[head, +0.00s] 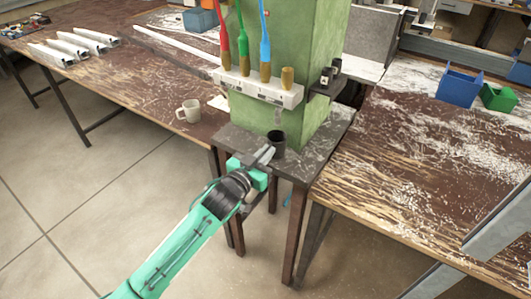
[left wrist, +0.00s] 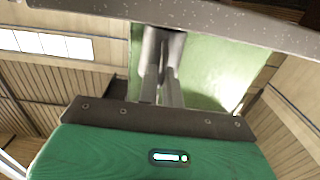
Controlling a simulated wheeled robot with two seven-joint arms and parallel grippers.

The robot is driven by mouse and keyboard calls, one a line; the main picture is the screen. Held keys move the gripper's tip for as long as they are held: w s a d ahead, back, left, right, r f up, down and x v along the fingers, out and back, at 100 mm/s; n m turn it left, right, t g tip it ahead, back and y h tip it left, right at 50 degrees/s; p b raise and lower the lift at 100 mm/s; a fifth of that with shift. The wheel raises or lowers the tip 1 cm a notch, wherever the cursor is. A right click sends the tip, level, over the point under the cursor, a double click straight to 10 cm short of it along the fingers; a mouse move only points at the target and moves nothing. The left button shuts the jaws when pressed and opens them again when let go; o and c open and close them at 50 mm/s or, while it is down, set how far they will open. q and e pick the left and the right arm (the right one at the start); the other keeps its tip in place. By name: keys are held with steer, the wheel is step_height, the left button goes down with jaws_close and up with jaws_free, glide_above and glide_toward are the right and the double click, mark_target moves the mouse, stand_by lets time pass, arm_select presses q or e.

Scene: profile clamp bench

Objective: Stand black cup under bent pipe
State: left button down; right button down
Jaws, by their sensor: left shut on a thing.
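The black cup (head: 277,141) is upright on or just above the dark small table (head: 318,145), in front of the green pillar. The short bent pipe (head: 279,115) hangs from the white rail above it; the cup appears below it. My left gripper (head: 266,153) reaches in from the lower left, its fingers shut on the near left side of the cup. My right gripper is not in view.
The white rail (head: 262,92) on the green pillar (head: 305,50) holds red, green and blue tools. A light mug (head: 189,111) stands on the left bench. A blue bin (head: 459,87) and a green bin (head: 498,97) stand on the right bench.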

arm_select(q)
steer(key=shift+f, duration=0.2)
steer(key=c, duration=1.5)
jaws_free()
steer(key=shift+p+v, duration=2.25)
steer(key=shift+v, duration=2.75)
